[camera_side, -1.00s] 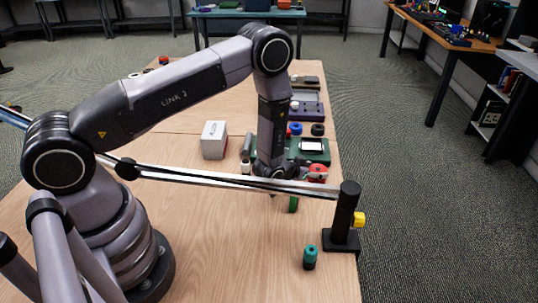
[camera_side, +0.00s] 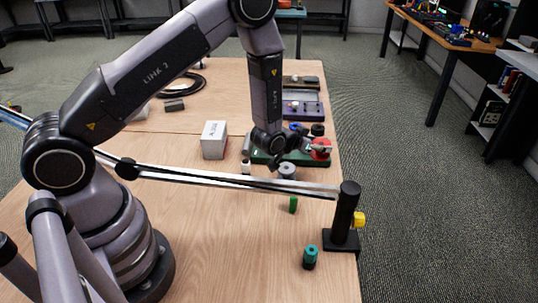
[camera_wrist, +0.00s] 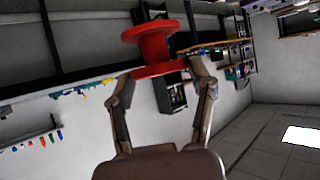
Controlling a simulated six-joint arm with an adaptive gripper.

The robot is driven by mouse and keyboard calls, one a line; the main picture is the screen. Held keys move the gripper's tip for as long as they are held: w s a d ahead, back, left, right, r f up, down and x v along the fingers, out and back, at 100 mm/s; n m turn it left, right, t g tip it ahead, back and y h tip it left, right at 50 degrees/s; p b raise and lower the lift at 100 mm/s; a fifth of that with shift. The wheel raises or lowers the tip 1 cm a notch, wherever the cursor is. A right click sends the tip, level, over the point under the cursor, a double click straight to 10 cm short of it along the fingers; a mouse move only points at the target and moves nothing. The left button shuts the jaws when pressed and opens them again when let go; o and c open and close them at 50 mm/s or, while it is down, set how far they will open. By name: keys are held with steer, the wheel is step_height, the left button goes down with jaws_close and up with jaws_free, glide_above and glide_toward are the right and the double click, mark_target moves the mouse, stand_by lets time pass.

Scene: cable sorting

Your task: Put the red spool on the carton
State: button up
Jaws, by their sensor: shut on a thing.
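The red spool (camera_side: 321,150) is at the right side of the table in the side view, held up off the tabletop. My gripper (camera_side: 314,147) is shut on it and points sideways to the right. In the wrist view my gripper (camera_wrist: 161,76) has its two fingers on either side of the red spool (camera_wrist: 154,45), near its lower flange. The white carton (camera_side: 213,141) stands on the table to the left of my gripper, with its top clear.
A grey spool (camera_side: 286,171), a green block (camera_side: 293,204) and a teal cylinder (camera_side: 309,258) stand nearby. A metal rail (camera_side: 230,178) runs to a black post (camera_side: 346,220) in front. Blue (camera_side: 295,127) and black (camera_side: 318,129) spools lie behind.

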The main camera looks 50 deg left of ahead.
steer(key=s+a+r, duration=0.2)
steer(key=a, duration=0.6)
steer(key=s+a+r, duration=0.2)
steer(key=a, duration=0.6)
steer(key=s+a+r, duration=0.2)
steer(key=s+a, duration=0.1)
steer(key=a, duration=0.5)
glide_above(210, 131)
step_height(210, 131, down, 6)
steer(key=shift+a+f, duration=0.1)
steer(key=shift+f, duration=0.3)
steer(key=shift+f, duration=0.1)
steer(key=o, duration=1.1)
steer(key=shift+o, duration=0.2)
